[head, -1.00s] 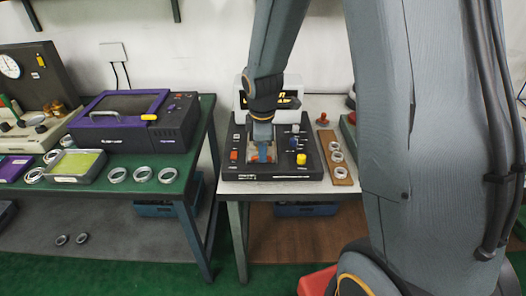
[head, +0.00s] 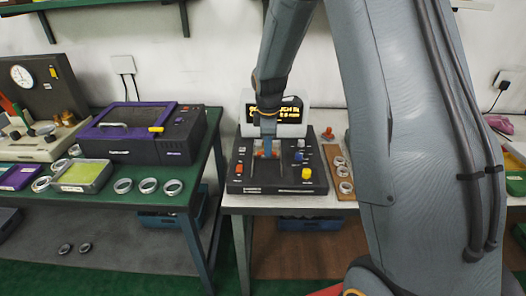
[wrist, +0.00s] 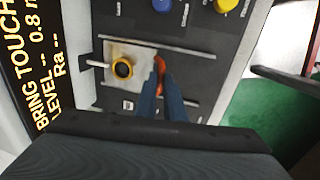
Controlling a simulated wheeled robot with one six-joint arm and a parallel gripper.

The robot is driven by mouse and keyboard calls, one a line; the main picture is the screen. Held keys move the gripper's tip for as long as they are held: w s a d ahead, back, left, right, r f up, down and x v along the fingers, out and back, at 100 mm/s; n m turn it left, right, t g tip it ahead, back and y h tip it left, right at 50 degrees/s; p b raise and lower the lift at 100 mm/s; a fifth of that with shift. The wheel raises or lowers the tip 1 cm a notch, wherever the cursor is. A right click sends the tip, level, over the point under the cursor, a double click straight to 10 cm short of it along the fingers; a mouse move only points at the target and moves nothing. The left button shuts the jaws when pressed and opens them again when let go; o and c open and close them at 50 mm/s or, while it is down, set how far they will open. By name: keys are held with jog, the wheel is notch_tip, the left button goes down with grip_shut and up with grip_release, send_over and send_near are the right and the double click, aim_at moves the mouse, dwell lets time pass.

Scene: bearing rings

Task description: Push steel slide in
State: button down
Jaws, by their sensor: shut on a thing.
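The steel slide (wrist: 118,60) is a pale plate between two thin rails on the dark gauge unit (wrist: 195,65), seen in the wrist view. A black and yellow ring-shaped piece (wrist: 122,68) sits on it. An orange-red handle (wrist: 159,72) is at the slide's edge away from the screen. My gripper (wrist: 164,92) has its blue fingers shut on this handle. In the head view my gripper (head: 266,152) is over the middle of the gauge unit (head: 278,188), toward its screen (head: 275,112). The fingers hide part of the handle and slide.
Red, blue and yellow knobs stand on the unit, including a yellow knob (head: 306,173) at right. A wooden strip (head: 344,192) with several rings lies to the right. A green table (head: 110,197) at left holds a purple-black machine (head: 140,135) and loose rings.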

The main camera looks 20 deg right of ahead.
jog(key=shift+w+r, duration=0.1)
jog(key=shift+w, duration=0.15)
jog(key=c, duration=1.8)
grip_release()
jog(key=shift+d, duration=0.1)
jog(key=shift+c, duration=0.2)
notch_tip(320, 180, up, 8)
jog(key=s+b, duration=0.1)
jog(key=shift+s+a+f+b, duration=0.2)
jog(key=shift+a+b, duration=0.05)
jog(key=shift+b, duration=0.05)
